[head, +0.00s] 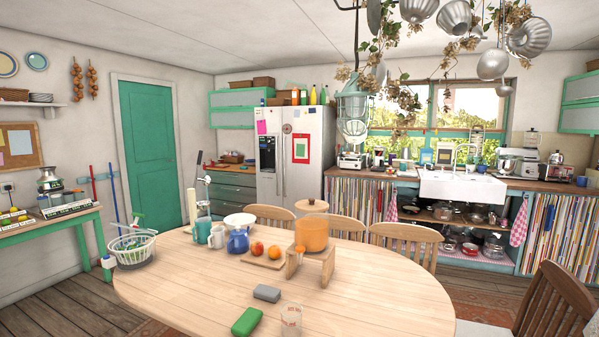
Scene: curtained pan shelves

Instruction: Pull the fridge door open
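The fridge (310,140) is white with two side-by-side doors and stands against the back wall, left of the window. Its left door (267,183) has a dark dispenser panel, and its right door carries a red-framed paper and other notes. Both doors look shut, with long vertical handles near the middle seam. The lower part of the fridge is partly hidden behind the chairs. Neither of my grippers shows in the head view.
A wooden dining table (185,290) with cups, fruit, an orange pot and a glass fills the foreground. Chairs (405,240) stand along its far side, between me and the fridge. A sink counter (462,187) is at right, a green table (45,228) at left. Floor shows at left.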

